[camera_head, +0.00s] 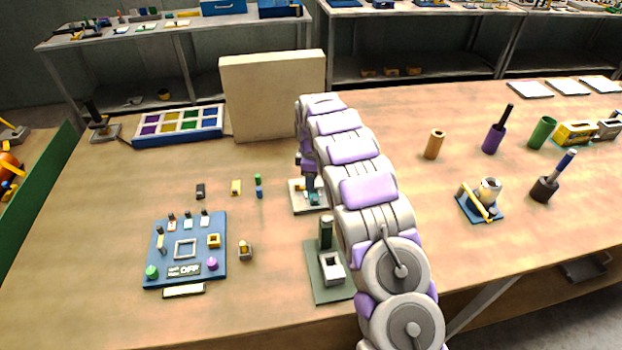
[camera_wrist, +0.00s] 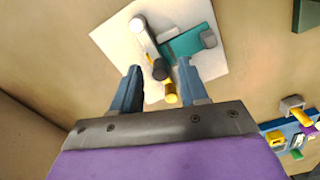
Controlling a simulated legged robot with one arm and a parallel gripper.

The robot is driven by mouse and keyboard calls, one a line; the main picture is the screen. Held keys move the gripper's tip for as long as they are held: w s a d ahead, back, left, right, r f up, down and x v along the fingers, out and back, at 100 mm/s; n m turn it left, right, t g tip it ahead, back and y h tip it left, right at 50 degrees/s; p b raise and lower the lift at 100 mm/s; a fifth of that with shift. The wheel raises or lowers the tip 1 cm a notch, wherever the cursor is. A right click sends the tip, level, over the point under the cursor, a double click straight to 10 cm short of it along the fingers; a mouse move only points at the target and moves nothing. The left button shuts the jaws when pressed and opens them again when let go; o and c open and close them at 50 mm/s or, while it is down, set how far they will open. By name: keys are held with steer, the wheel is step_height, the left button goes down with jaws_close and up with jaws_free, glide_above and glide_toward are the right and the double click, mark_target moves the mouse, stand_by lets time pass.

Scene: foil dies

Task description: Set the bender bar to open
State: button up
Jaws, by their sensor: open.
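The bender stands on a white base plate (camera_head: 298,203), mostly hidden behind my arm in the head view. In the wrist view its white plate (camera_wrist: 118,42) carries a teal block (camera_wrist: 190,42), a pale bar (camera_wrist: 145,35) with a dark knob (camera_wrist: 160,69), and a yellow piece (camera_wrist: 170,93). I take the pale bar to be the bender bar. My gripper (camera_wrist: 160,80) is open above the bender, its two blue fingers on either side of the dark knob and yellow piece. I cannot tell whether either finger touches them.
A blue board (camera_head: 205,225) with small parts lies at the left. A green plate (camera_head: 325,270) with a post and block is in front of the bender. A beige panel (camera_head: 270,90) stands behind. Several cylinders and a blue-based device (camera_head: 480,205) are at the right.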

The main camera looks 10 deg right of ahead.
jaws_close()
